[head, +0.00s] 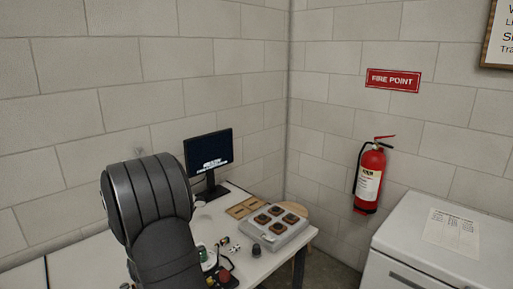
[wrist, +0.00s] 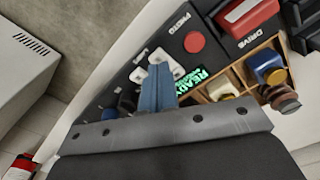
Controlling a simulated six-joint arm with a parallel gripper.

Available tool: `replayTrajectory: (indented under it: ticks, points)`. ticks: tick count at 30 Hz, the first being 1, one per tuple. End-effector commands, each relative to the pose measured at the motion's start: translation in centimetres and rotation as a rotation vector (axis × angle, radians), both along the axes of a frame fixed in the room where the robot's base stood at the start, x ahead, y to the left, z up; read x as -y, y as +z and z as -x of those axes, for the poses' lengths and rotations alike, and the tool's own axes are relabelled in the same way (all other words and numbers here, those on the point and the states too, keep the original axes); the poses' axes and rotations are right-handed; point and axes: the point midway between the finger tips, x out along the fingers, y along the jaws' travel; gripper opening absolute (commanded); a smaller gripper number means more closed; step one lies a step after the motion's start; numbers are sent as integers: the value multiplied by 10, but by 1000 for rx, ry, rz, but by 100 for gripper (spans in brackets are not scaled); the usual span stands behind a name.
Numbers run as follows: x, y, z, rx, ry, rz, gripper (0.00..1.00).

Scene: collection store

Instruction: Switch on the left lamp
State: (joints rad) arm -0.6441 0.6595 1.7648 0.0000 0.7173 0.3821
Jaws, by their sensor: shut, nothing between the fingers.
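In the wrist view my gripper (wrist: 157,88) points at a dark control panel, its blue-grey fingers together and empty. Two pale plates with small fittings (wrist: 166,66) lie just past the fingertips; the fingers partly cover that area. I cannot tell whether the tips touch anything. The panel (wrist: 172,42) carries the word PHOTO, a round red button (wrist: 195,42) and a green READY display (wrist: 188,87). No lamp can be clearly identified, and I cannot tell whether one is lit. In the head view my dark arm hides much of the panel area.
A wooden tray (wrist: 240,78) with coloured pieces lies beside the panel. Dark knobs (wrist: 128,102) stand near the fingers. In the head view, a monitor (head: 209,155) and a grey box with several dark buttons (head: 250,232) stand on the white table (head: 262,264).

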Motion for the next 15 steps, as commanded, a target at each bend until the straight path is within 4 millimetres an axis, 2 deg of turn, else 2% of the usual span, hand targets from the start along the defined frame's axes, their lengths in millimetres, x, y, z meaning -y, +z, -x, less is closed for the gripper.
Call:
replayTrajectory:
  ticks: [15]
  points:
    - [0, -5, 0, -1, 0, 0, 0]
